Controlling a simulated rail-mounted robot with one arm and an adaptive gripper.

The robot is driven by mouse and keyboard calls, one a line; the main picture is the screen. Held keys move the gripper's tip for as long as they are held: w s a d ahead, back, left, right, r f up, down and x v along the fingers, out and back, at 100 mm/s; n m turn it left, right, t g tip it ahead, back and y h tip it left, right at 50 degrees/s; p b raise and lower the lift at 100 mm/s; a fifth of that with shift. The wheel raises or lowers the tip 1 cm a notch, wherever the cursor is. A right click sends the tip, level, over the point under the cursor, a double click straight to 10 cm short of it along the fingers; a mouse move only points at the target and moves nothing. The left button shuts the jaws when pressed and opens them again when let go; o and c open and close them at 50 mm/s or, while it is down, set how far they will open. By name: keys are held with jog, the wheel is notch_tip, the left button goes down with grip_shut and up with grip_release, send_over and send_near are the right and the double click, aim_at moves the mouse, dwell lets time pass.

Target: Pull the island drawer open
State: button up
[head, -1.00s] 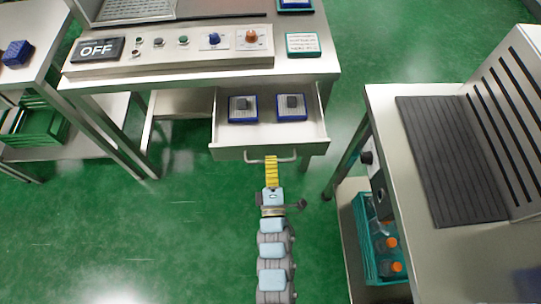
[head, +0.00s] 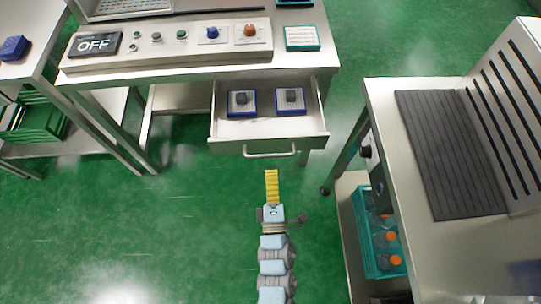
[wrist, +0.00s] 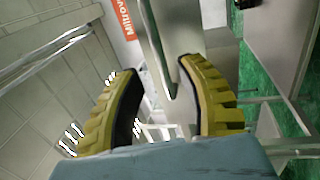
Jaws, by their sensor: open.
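The island drawer (head: 230,146) is pulled out from under the control-panel table in the head view. Its bar handle (head: 269,154) runs along the lower front. Two blue-edged blocks with dark knobs, a left one (head: 241,103) and a right one (head: 290,100), lie inside the drawer. My gripper (head: 271,172), with yellow ribbed fingers, is below and apart from the handle. In the wrist view my gripper (wrist: 168,95) has its yellow fingers spread. A pale metal bar, probably the handle (wrist: 156,50), shows beyond and between the fingertips.
The steel table (head: 150,73) carries an OFF display (head: 94,44) and several knobs. At right a steel counter (head: 400,180) stands above a teal crate (head: 368,240) of orange-capped bottles. A green crate (head: 45,125) sits at left. Green floor around my arm is clear.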

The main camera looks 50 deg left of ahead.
jog(key=v, duration=0.6)
jog(key=shift+d+f, duration=0.1)
dwell(0.4)
